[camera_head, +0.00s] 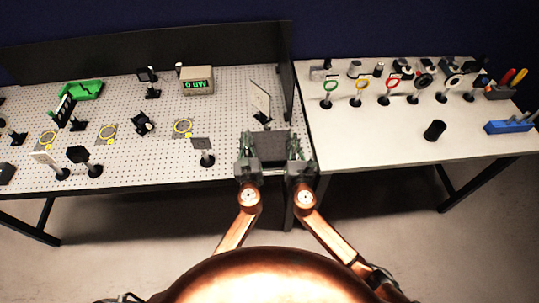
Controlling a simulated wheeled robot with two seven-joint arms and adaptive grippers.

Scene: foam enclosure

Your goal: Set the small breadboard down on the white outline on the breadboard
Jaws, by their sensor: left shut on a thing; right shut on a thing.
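The small breadboard (271,147) is a dark, flat plate between my two grippers, over the front right corner of the large breadboard. My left gripper (246,147) is shut on its left side and my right gripper (294,147) is shut on its right side. The plate looks roughly level; I cannot tell whether it touches the surface below. The large breadboard (170,153) is a pale, perforated table top on the left. I cannot make out the white outline; the plate and grippers cover part of that corner.
An angled plate on a post (261,101) stands just behind the small breadboard, and a small grey square on a post (202,147) stands to its left. A dark upright panel (287,75) rises behind right. The white side table (375,135) holds several ring mounts and a black cylinder (434,130).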

